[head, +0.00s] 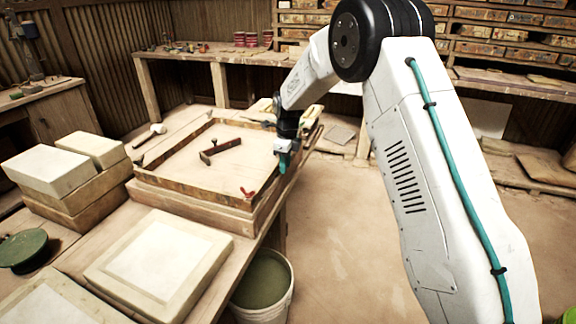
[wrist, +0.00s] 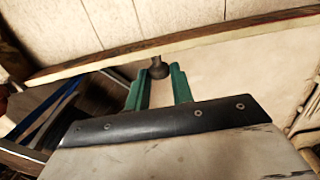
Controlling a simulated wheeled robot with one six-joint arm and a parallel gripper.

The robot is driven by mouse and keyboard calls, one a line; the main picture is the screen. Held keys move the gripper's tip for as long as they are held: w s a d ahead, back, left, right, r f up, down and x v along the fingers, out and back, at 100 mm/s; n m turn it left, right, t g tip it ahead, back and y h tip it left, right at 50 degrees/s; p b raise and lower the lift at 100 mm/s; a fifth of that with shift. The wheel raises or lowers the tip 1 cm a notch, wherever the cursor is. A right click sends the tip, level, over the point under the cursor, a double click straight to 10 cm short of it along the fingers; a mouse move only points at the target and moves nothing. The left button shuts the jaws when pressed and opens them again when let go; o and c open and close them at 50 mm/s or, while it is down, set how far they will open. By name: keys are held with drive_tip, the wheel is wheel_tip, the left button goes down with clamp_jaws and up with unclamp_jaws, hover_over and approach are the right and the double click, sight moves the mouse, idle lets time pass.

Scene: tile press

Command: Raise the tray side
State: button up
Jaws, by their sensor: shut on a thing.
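The wooden tray (head: 185,187) lies on the bench with its low sides standing around a pale flat floor. Its right side (head: 264,202) runs along the bench edge; in the wrist view a tray side (wrist: 235,36) crosses the top as a long, dark-topped strip. My gripper (head: 283,162) is at this right side, towards its far half. In the wrist view the green fingers (wrist: 158,86) are shut on a small dark knob (wrist: 158,69) in front of the side. How the knob joins the side is hard to tell. The fingertips' exact contact is partly hidden.
A dark tool (head: 220,150) lies inside the tray, and a red piece (head: 249,192) sits at its near right corner. A mallet (head: 152,131) lies to the left. Pale blocks (head: 55,170) and a slab (head: 160,262) flank the tray. A bucket (head: 264,280) stands below; floor at right is open.

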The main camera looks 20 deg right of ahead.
drive_tip(key=shift+w+a+r+g+h, duration=0.1)
drive_tip(key=shift+a+g+h, duration=0.1)
drive_tip(key=shift+g+h, duration=0.1)
idle(0.4)
drive_tip(key=o, duration=0.9)
drive_tip(key=shift+r, duration=0.1)
wheel_tip(320, 180, up, 8)
drive_tip(key=shift+f, duration=0.2)
